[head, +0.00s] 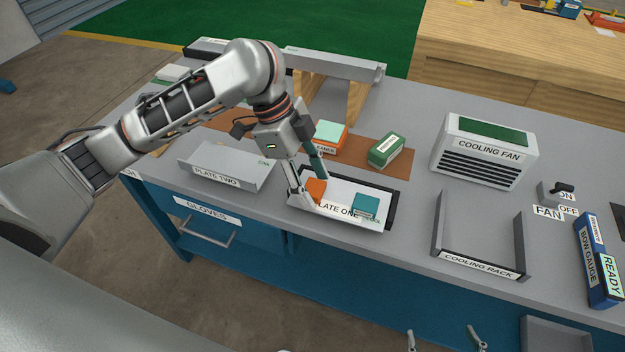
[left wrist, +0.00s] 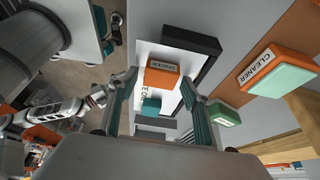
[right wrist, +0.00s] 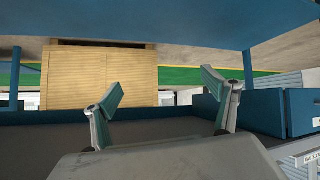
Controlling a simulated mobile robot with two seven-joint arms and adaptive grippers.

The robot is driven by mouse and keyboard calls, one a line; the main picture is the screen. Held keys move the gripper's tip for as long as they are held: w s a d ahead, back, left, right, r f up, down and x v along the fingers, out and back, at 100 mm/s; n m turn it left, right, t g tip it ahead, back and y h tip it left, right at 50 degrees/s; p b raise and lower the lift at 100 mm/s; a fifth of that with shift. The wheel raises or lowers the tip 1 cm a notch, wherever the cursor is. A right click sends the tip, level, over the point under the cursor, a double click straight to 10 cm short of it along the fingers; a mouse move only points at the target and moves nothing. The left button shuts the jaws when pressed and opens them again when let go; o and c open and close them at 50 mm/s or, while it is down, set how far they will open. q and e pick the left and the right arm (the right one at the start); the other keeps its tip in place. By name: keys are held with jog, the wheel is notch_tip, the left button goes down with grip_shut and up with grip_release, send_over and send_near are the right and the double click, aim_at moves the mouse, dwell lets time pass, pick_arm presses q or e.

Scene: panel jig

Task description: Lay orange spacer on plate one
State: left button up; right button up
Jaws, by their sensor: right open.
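The orange spacer (head: 316,187) is over the left part of the white tray-like plate one (head: 347,190), seemingly lying on it. It also shows in the left wrist view (left wrist: 162,77), its label facing away from the gripper. A teal block (head: 365,204) sits on the plate's right part. My left gripper (head: 311,190) points down with its fingers on either side of the spacer. In the left wrist view its fingers are part-way apart, with a gap between the left finger and the spacer. My right gripper (right wrist: 162,85) is open and empty, low in front of the bench.
Plate two (head: 222,172) stands to the left. Behind plate one are the orange cleaner box (head: 330,138) and a green box (head: 387,149) on a brown mat (head: 398,166). The cooling rack (head: 480,263) and cooling fan (head: 485,150) stand to the right. A black bar borders plate one's right end.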

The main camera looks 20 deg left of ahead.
pick_arm(q)
jog(key=shift+r, duration=0.3)
jog(key=p+v, duration=0.1)
jog(key=v, duration=0.3)
jog(key=shift+a+r+p, duration=0.1)
jog(key=shift+r+p, duration=0.25)
jog(key=p+v, duration=0.2)
jog(key=v, duration=0.5)
pick_arm(e)
jog(key=shift+s+a+r, duration=0.2)
jog(key=shift+s+r, duration=0.1)
jog(key=shift+r, duration=0.2)
jog(key=shift+s+a+r, duration=0.2)
jog(key=shift+s+r, duration=0.05)
jog(key=shift+r, duration=0.25)
jog(key=shift+w+r, duration=0.1)
jog(key=shift+r, duration=0.05)
pick_arm(q)
jog(key=shift+s, duration=0.1)
